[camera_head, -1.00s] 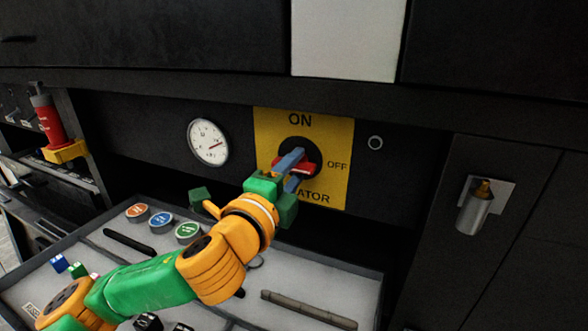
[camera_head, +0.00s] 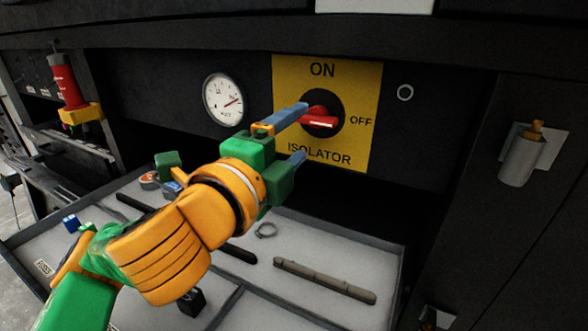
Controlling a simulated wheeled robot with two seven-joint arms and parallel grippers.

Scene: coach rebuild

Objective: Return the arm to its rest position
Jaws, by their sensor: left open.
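My left arm, green and orange, comes in from the lower left. My left gripper (camera_head: 298,132) is open, with its two blue fingers apart and nothing held between them. It is in front of the yellow isolator plate (camera_head: 362,88), lettered ON, OFF and ISOLATOR. The red isolator handle (camera_head: 320,121) sits on a black round base and points to the right, toward OFF. The upper finger's tip shows just left of the handle; it looks clear of it. My right gripper is out of view.
Below lies a grey tray (camera_head: 228,297) with a grey bar (camera_head: 324,280), a ring (camera_head: 266,230) and dark rods. A round gauge (camera_head: 223,99) is left of the plate. A red cylinder (camera_head: 66,83) stands far left. A metal canister (camera_head: 520,158) hangs at the right.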

